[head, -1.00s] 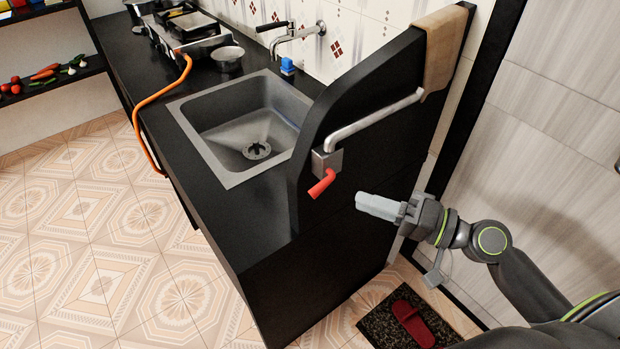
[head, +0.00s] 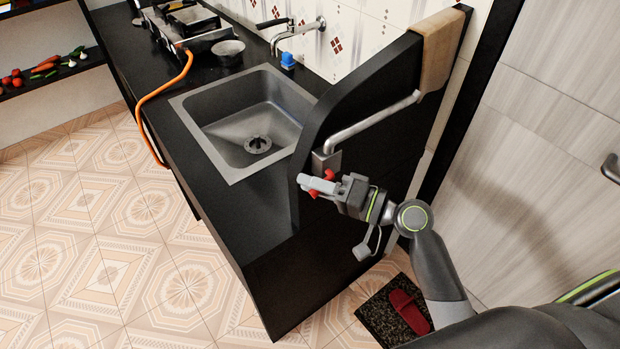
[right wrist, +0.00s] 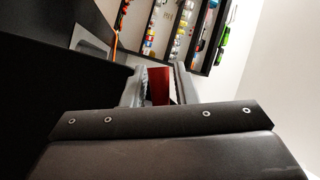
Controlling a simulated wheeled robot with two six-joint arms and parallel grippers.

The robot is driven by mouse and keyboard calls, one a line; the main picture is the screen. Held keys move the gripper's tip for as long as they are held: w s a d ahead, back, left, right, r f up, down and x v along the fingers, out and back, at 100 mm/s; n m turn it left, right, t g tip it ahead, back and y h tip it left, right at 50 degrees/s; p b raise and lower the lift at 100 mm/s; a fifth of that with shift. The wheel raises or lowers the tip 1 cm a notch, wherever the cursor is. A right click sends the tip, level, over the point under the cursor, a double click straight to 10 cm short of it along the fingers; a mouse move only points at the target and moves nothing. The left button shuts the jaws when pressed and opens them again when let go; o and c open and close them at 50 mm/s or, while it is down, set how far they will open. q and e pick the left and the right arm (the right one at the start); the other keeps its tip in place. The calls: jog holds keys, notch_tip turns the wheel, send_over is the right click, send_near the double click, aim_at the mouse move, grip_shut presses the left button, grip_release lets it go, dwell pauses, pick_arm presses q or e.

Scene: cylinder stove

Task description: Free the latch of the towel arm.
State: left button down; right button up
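The towel arm (head: 372,124) is a grey metal rod on the outer side of the black counter panel. It runs from a small metal latch block (head: 326,160) up to a brown towel (head: 440,50). A red latch handle (head: 329,176) sits below the block, partly hidden by my right gripper (head: 318,185). In the right wrist view, the red handle (right wrist: 158,86) stands between the two fingers. The fingers are apart, with a narrow gap visible on the handle's right side. My left gripper is not in view.
A sink (head: 250,125) is set in the black counter (head: 225,205) left of the panel. A dark mat (head: 385,318) with a red slipper (head: 408,311) lies on the floor below. A tiled wall (head: 540,140) stands at the right.

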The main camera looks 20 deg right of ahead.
jog(key=shift+w+a, duration=0.25)
jog(key=shift+a, duration=0.1)
grip_shut()
jog(key=shift+r+m+t+y+b, duration=0.15)
jog(key=shift+r+m+t+b, duration=0.1)
jog(key=shift+m+b, duration=0.25)
jog(key=shift+r+m+t+y+b, duration=0.15)
jog(key=shift+r+m+t+b, duration=0.1)
jog(key=shift+m, duration=0.45)
grip_release()
